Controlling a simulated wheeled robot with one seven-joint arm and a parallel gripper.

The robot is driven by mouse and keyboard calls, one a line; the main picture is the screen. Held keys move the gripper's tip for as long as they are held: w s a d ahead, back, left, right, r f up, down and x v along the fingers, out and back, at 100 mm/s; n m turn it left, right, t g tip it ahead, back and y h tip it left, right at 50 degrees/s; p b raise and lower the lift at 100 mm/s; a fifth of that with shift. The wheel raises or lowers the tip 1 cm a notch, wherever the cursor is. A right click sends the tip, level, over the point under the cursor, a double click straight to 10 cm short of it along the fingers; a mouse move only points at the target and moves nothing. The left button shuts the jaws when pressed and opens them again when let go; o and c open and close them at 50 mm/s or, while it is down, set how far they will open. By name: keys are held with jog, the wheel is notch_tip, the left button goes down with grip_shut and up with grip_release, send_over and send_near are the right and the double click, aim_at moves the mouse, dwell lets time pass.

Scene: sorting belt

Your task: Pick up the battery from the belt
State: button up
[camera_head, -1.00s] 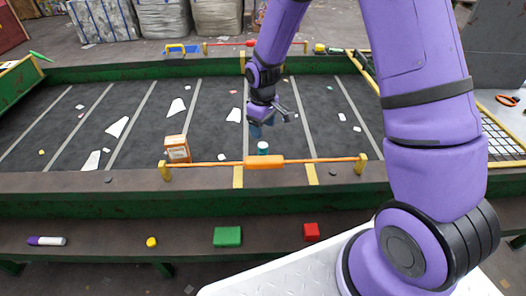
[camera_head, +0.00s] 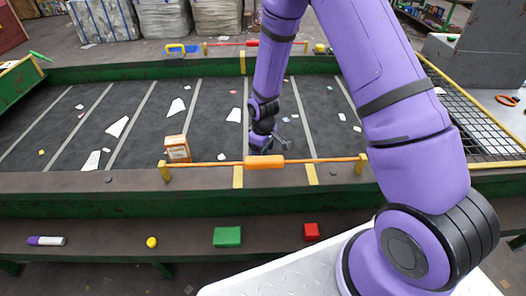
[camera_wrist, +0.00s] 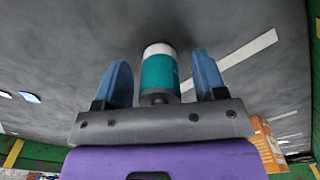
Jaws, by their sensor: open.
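The battery is a teal cylinder with a white end. In the wrist view the battery (camera_wrist: 160,74) lies between the two blue fingers of my gripper (camera_wrist: 161,57), with a visible gap on each side. In the head view my gripper (camera_head: 262,148) is down low over the near part of the dark belt (camera_head: 215,115), just behind the orange bar. There the battery is hidden or too small to tell apart from the fingers. My gripper is open and holds nothing.
Paper scraps lie on the belt.

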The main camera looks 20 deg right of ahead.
jog(key=c, duration=1.1)
jog(key=shift+o, duration=0.2)
